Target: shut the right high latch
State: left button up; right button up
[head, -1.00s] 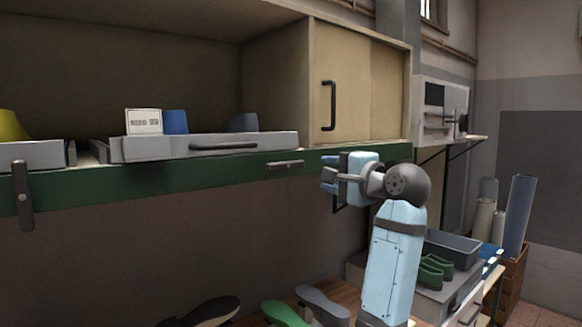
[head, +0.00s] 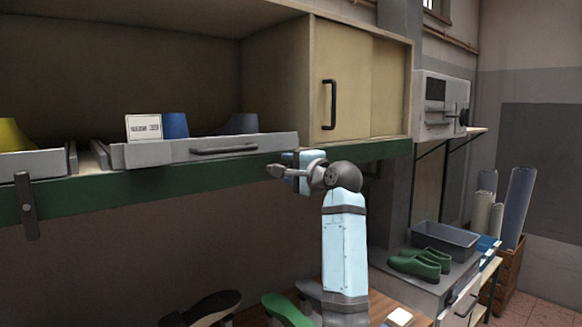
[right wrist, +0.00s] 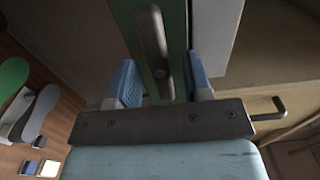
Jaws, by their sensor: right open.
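The right high latch (right wrist: 152,45) is a grey metal bar with a pivot screw. It lies along the green rail (right wrist: 178,30) in the right wrist view. My right gripper (right wrist: 164,84) is open, with its blue fingers on either side of the latch and no visible grip on it. In the head view my right gripper (head: 284,168) is at the green rail (head: 180,189), below the drawer's right end, and hides most or all of this latch. My left gripper is out of view.
A second latch (head: 26,205) hangs nearly upright at the left. The grey drawer (head: 205,150) sits above the rail, with a black-handled cupboard door (head: 358,95) at its right. Green shoes (head: 422,262) and a grey bin (head: 446,241) stand lower right.

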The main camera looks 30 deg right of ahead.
jog(key=shift+c, duration=1.1)
grip_shut()
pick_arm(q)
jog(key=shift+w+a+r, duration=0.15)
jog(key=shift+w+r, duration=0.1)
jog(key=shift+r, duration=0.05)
